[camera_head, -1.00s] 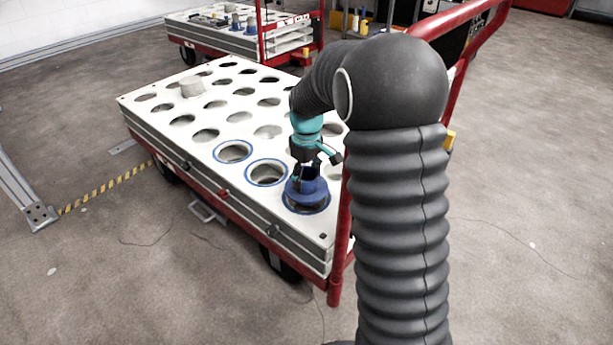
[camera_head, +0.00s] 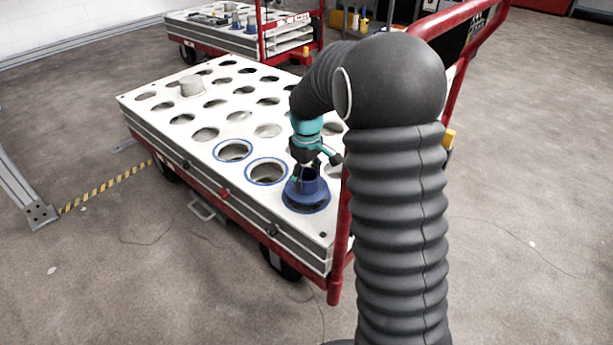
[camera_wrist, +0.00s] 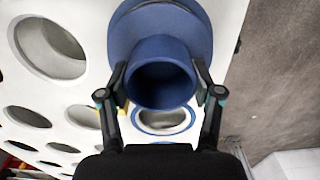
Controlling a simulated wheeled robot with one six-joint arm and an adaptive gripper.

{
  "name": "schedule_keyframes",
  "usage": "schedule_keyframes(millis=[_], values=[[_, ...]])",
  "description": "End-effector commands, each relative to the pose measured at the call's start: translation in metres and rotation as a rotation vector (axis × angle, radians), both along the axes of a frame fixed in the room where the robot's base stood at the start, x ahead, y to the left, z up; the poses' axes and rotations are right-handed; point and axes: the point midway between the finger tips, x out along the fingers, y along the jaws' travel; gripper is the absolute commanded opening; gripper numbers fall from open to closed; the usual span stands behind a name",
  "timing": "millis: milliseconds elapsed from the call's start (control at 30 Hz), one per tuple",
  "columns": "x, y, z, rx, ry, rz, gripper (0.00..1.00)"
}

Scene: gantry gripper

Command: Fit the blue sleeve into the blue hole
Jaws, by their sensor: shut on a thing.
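The blue sleeve (camera_head: 310,188) is a short open tube on a wide round flange. It sits at a hole in the near right corner of the white cart top (camera_head: 215,164), roughly upright. In the wrist view the sleeve (camera_wrist: 160,52) fills the top middle, its tube pointing at the camera. My gripper (camera_wrist: 162,76) has a finger on each side of the tube and is shut on it; in the head view my gripper (camera_head: 311,166) is just above the flange. The flange hides the hole beneath, so I cannot tell how deeply the sleeve is seated.
Two empty blue-ringed holes, one nearer (camera_head: 267,172) and one farther (camera_head: 233,151), lie left of the sleeve. A pale cylinder (camera_head: 191,86) stands at the far left. A red handle frame (camera_head: 345,225) rises close to my arm at the right.

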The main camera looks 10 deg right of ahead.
Motion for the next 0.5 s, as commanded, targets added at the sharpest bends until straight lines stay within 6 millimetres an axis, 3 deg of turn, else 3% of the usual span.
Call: schedule_keyframes(millis=[500], values=[[0.0003, 0.0, -0.0114, 0.0, -0.001, 0.0, 0.21]])
